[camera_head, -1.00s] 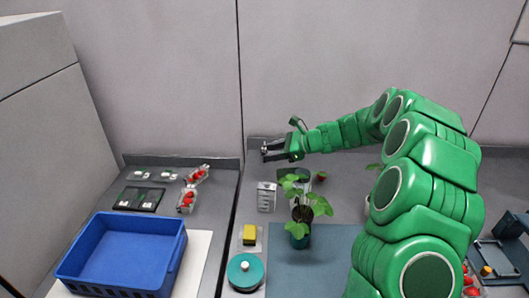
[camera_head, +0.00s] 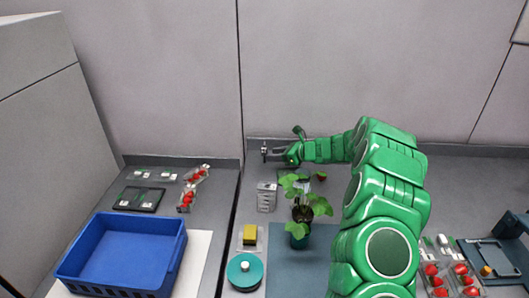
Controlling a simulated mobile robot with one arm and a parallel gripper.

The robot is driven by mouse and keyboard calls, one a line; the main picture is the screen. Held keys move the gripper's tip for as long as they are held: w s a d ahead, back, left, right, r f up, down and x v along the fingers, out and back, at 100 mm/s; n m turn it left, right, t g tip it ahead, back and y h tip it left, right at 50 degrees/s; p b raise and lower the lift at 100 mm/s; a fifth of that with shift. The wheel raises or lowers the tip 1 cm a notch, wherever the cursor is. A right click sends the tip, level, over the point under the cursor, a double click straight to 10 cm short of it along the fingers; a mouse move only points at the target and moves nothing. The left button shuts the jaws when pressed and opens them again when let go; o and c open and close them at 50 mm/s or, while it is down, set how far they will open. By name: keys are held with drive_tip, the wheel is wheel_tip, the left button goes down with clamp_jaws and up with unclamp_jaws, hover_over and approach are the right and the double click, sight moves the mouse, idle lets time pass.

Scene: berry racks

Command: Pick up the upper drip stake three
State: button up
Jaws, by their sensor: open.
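My gripper (camera_head: 268,152) is open and empty at the end of the green arm. It points left, in the air by the back wall, above the right-hand counter. I cannot single out the upper drip stake three at this size. A potted plant (camera_head: 299,241) with broad green leaves stands upright below and right of the gripper. A small grey-white block or holder (camera_head: 266,198) stands left of the plant. A dark green item (camera_head: 290,176) lies partly hidden behind the leaves.
A blue crate (camera_head: 73,262) stands on the left counter, with a dark tray (camera_head: 139,199) and strawberry packs (camera_head: 187,198) behind it. A teal round object (camera_head: 244,272) and a yellow block (camera_head: 250,235) sit front centre. Berry punnets (camera_head: 437,280) and a grey tray (camera_head: 492,257) lie right.

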sight(261, 161)
drive_tip(key=shift+x, duration=3.75)
drive_tip(key=shift+c, duration=0.2)
drive_tip(key=c, duration=0.7)
